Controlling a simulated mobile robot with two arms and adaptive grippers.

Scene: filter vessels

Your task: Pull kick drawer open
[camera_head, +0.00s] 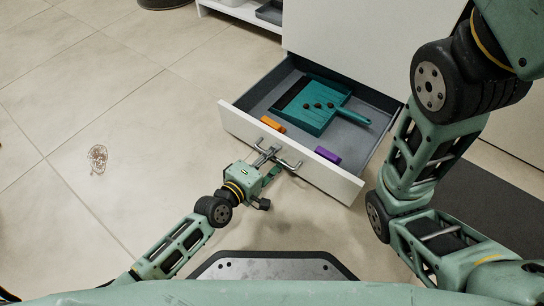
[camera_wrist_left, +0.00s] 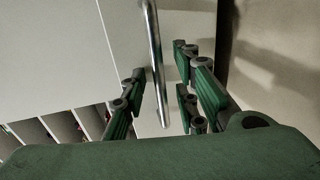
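The kick drawer (camera_head: 228,112) at the bottom of the white cabinet stands pulled out, with its grey inside showing. Its metal bar handle (camera_head: 289,164) is on the white front panel. My left gripper (camera_head: 267,157) is at the handle. In the left wrist view the handle (camera_wrist_left: 155,60) runs between the green fingers of my left gripper (camera_wrist_left: 160,88), with visible gaps on both sides, so the fingers look open around it. Whether any finger touches the bar is unclear. My right arm shows at the right, but its gripper is out of view.
In the drawer lie a teal dustpan (camera_head: 312,118) with several small brown lumps, an orange block (camera_head: 272,124) and a purple block (camera_head: 327,155). A tangled wire-like thing (camera_head: 97,158) lies on the tiled floor at left. The floor in front of the drawer's left side is clear.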

